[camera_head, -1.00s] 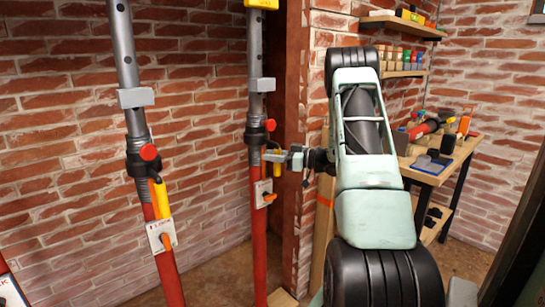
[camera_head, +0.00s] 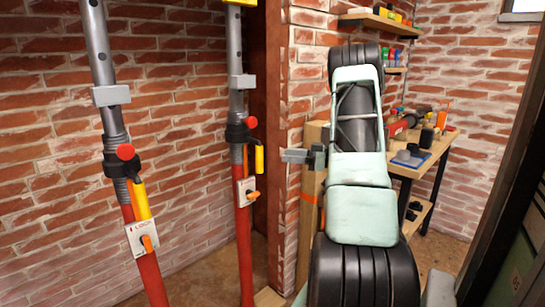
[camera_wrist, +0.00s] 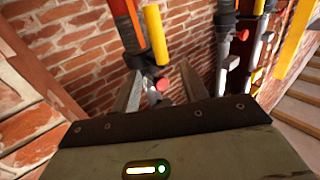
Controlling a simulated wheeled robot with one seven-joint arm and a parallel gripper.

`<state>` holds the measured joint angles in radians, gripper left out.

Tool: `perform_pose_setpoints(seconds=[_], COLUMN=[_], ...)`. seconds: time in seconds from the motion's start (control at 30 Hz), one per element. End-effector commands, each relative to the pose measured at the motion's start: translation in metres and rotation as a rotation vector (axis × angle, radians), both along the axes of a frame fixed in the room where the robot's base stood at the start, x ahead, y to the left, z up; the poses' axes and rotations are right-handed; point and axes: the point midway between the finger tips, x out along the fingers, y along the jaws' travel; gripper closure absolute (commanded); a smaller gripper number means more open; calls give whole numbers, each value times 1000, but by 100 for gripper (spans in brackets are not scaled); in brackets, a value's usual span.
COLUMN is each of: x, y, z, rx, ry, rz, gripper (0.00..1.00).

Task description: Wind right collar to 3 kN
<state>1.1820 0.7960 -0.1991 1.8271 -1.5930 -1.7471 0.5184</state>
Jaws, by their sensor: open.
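The right prop's black collar (camera_head: 238,131) sits on a grey threaded tube above a red tube (camera_head: 244,250). It has a red knob (camera_head: 250,122) and a yellow handle (camera_head: 259,160) hanging down. My gripper (camera_head: 284,156) is open and empty, just right of the handle with a small gap. In the wrist view, the nearest collar (camera_wrist: 140,61), its red knob (camera_wrist: 162,84) and its yellow handle (camera_wrist: 155,35) appear beyond and between the spread fingers (camera_wrist: 160,88).
The left prop has a similar collar (camera_head: 121,162), red knob and yellow handle. A brick pier (camera_head: 303,70) and a wooden post (camera_head: 312,190) stand close behind my gripper. A workbench (camera_head: 440,150) with tools is at right. Floor between the props is clear.

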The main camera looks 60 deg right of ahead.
Motion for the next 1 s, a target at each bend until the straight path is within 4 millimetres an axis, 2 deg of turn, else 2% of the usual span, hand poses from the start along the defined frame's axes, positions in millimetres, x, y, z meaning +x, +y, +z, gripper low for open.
perform_pose_setpoints(seconds=[0.1,0.3,0.47,1.0], x=[-23,-44,-49,-49], y=[-9,-17,-18,-18], z=[-1,-1,0,0], rx=[0,0,1,1], ry=[1,1,0,0], rz=[-3,-1,0,0], gripper=[56,56,56,56])
